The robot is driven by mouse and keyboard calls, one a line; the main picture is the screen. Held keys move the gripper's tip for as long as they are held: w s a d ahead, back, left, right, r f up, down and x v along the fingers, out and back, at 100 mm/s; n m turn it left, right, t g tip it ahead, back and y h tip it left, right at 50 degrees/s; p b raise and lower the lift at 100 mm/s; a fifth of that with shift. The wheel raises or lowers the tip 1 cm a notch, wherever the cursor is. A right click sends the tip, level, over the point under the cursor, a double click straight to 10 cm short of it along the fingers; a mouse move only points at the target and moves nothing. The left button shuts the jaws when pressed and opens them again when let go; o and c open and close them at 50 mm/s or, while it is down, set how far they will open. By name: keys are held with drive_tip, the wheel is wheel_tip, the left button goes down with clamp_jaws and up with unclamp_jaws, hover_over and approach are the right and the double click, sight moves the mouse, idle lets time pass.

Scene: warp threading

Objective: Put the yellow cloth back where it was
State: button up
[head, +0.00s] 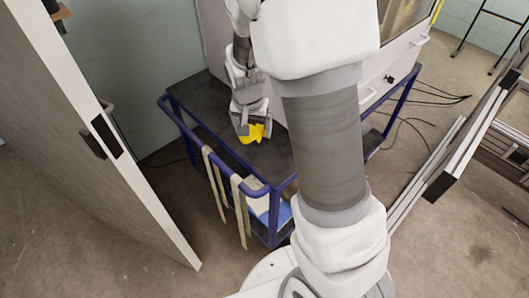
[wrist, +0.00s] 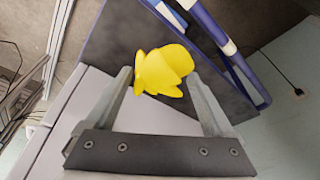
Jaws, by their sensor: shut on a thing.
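The yellow cloth (head: 252,133) is crumpled between the fingers of my gripper (head: 250,126), over the dark top (head: 262,160) of a blue-framed cart. In the wrist view the cloth (wrist: 163,71) bunches between the two fingertips of my gripper (wrist: 160,80), which are shut on it. The dark cart top (wrist: 115,45) shows behind it. I cannot tell whether the cloth touches the cart top.
A large pale cabinet (head: 215,35) stands on the cart, right beside my gripper. Beige straps (head: 240,210) hang from the blue cart rail (head: 200,140). A door (head: 90,130) stands at left, and a metal frame (head: 445,165) at right. Cables (head: 430,97) lie on the floor.

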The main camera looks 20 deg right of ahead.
drive_tip(key=d+n+b, duration=0.1)
drive_tip(key=w+d+f+n, duration=0.1)
drive_tip(key=n, duration=0.1)
drive_tip(key=shift+f+t+y+b, duration=0.15)
drive_tip(key=shift+t+y+b, duration=0.15)
drive_tip(key=shift+b, duration=0.1)
drive_tip(key=d+n+b, duration=0.1)
drive_tip(key=w+d+n+b, duration=0.1)
drive_tip(key=n, duration=0.1)
drive_tip(key=shift+w+f+t+y, duration=0.2)
drive_tip(key=shift+f+t+y, duration=0.1)
drive_tip(key=shift+y, duration=0.1)
drive_tip(key=d+f+n+b, duration=0.1)
drive_tip(key=f+b, duration=0.1)
drive_tip(key=f, duration=0.1)
drive_tip(key=w+d+f+n+y+b, duration=0.1)
drive_tip(key=f+n+b, duration=0.1)
drive_tip(key=f, duration=0.1)
drive_tip(key=w+d+f+n+b, duration=0.1)
drive_tip(key=f+b, duration=0.1)
drive_tip(key=f, duration=0.1)
drive_tip(key=shift+f+n+y, duration=0.4)
drive_tip(key=shift+f+b, duration=0.15)
drive_tip(key=shift+b, duration=0.25)
drive_tip(key=o, duration=0.7)
drive_tip(key=shift+o, duration=1)
